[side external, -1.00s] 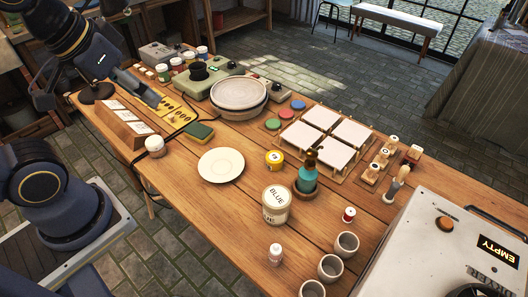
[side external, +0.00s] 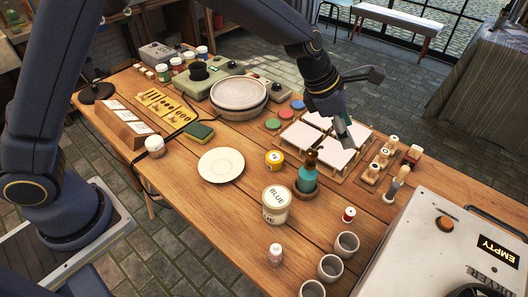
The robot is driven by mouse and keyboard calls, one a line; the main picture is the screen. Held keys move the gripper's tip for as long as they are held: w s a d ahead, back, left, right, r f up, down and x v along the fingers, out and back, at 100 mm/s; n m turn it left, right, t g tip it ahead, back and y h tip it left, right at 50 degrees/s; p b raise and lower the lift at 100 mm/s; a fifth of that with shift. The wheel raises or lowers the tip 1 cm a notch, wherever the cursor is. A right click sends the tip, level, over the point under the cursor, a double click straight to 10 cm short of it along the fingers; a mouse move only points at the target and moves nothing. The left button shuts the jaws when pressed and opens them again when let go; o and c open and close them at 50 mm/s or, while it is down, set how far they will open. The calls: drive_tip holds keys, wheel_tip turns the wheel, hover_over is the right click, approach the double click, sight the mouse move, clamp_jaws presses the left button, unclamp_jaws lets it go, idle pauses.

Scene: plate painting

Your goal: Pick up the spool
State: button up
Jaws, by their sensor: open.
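A small red and white cylinder (side external: 348,215), which looks like a spool, stands on the wooden table right of the blue-green bottle. Several small pale cylinders (side external: 383,156) stand on wooden blocks at the right; they are too small to tell whether any is a spool. My gripper (side external: 345,143) is open and empty, above the right part of the white tiles. It is up and back from the red and white cylinder and left of the blocks, apart from both. Its fingers hide part of the tiles.
The blue-green bottle (side external: 307,180) stands in a dish near the white tiles (side external: 301,136). The dryer (side external: 450,245) fills the right front. Bare table lies around the plate (side external: 221,165).

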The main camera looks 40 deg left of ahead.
drive_tip(key=g, duration=0.2)
approach(351, 211)
drive_tip(key=shift+m+y, duration=0.4)
drive_tip(key=shift+m, duration=0.1)
drive_tip(key=d+f, duration=0.2)
drive_tip(key=f, duration=0.1)
drive_tip(key=shift+w+d+f, duration=0.15)
drive_tip(key=shift+d+f, duration=0.1)
drive_tip(key=shift+d, duration=0.05)
drive_tip(key=shift+a+x, duration=0.15)
drive_tip(key=shift+x, duration=1.45)
drive_tip(key=shift+a+x, duration=0.2)
drive_tip(key=shift+x, duration=1.35)
drive_tip(key=shift+w+f, duration=0.1)
drive_tip(key=shift+c, duration=0.2)
drive_tip(key=c, duration=0.9)
